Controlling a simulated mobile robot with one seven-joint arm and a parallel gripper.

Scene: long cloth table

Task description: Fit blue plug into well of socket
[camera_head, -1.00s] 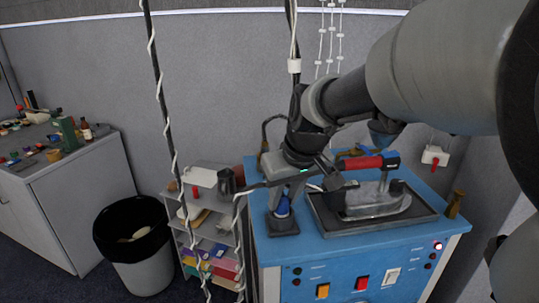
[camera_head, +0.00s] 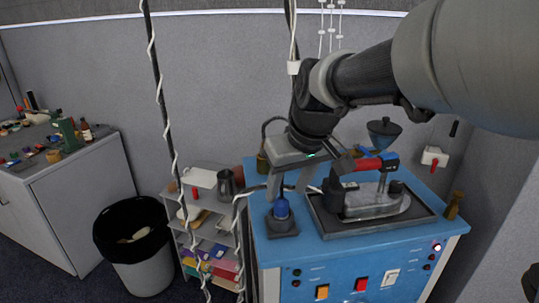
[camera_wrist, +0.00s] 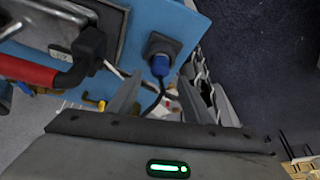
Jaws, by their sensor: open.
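The blue plug (camera_head: 281,208) stands upright at the dark square socket (camera_head: 284,229) on the left front of the blue cabinet top. Its lower end is hidden in the socket's well; I cannot tell how deep it sits. In the wrist view the blue plug (camera_wrist: 160,66) shows with a dark cord, against the socket (camera_wrist: 163,44). My gripper (camera_head: 288,188) is open and empty, above the plug and apart from it. In the wrist view its fingers (camera_wrist: 158,92) are spread wide, with the plug beyond the gap between them.
A dark tray (camera_head: 419,219) with a metal, red-handled device (camera_head: 372,164) lies right of the socket. A brass-coloured piece (camera_head: 454,205) stands at the cabinet's right edge. A shelf unit (camera_head: 203,228) stands to the left. Switches and lights line the cabinet front (camera_head: 345,276).

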